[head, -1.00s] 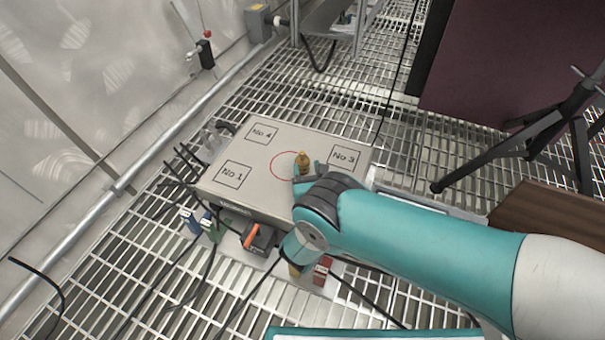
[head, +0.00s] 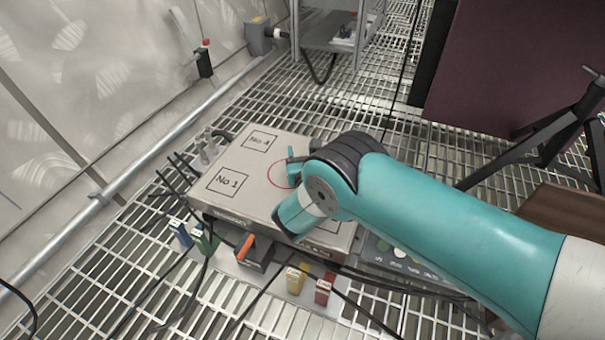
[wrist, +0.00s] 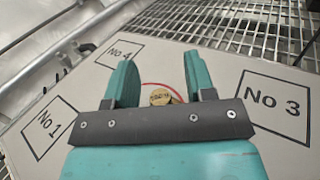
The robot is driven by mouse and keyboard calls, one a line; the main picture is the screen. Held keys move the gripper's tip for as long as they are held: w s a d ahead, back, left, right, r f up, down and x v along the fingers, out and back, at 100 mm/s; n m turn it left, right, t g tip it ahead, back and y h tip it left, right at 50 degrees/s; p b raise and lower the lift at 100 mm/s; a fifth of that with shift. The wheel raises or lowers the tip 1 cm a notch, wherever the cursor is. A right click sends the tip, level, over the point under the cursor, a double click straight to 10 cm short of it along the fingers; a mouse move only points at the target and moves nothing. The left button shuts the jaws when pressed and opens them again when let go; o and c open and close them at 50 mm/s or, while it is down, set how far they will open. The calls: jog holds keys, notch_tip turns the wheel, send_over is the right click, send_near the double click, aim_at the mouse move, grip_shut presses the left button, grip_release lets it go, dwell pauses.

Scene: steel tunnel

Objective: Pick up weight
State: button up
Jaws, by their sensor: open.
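The brass weight (wrist: 161,97) stands on the grey box top (wrist: 230,65), near the red circle, in the wrist view. My gripper (wrist: 157,65) is open, with its teal fingers on either side of the weight's line and the weight showing between them, close to the dark gripper body. I cannot tell whether the fingers touch it. In the head view my gripper (head: 291,168) is low over the box by the red circle, and my arm hides the weight.
Marked squares No 1 (head: 227,182), No 4 (head: 258,141) and No 3 (wrist: 275,103) are empty. Blue (head: 180,232), green, yellow (head: 296,279) and red (head: 323,290) connectors, an orange-handled switch (head: 246,248) and cables lie before the box. A tripod (head: 560,130) stands right.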

jog(key=shift+c, duration=0.5)
grip_shut()
jog(key=shift+r, duration=0.1)
jog(key=shift+r, duration=0.1)
